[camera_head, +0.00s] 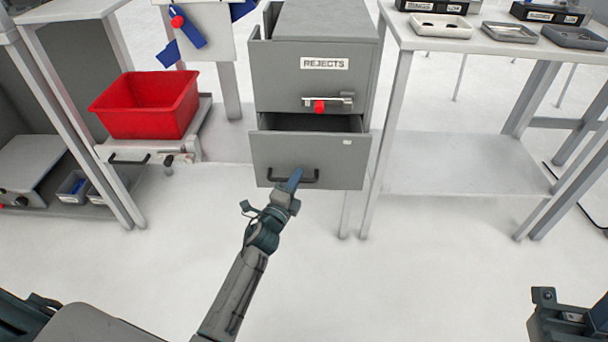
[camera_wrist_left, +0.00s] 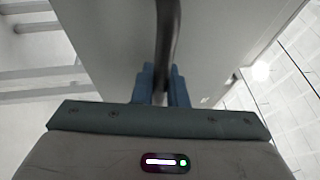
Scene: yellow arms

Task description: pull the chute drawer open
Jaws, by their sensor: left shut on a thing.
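The grey cabinet has an upper part labelled REJECTS (camera_head: 325,63) and a lower drawer (camera_head: 325,158) with a black bar handle (camera_head: 310,178). The lower drawer stands partly pulled out, with a dark gap showing above its front.
A latch with a red knob (camera_head: 320,106) is on the upper front. A red bin (camera_head: 148,103) sits on a low shelf at left. A table (camera_head: 470,42) with trays stands at right. The floor (camera_head: 400,270) in front is clear.

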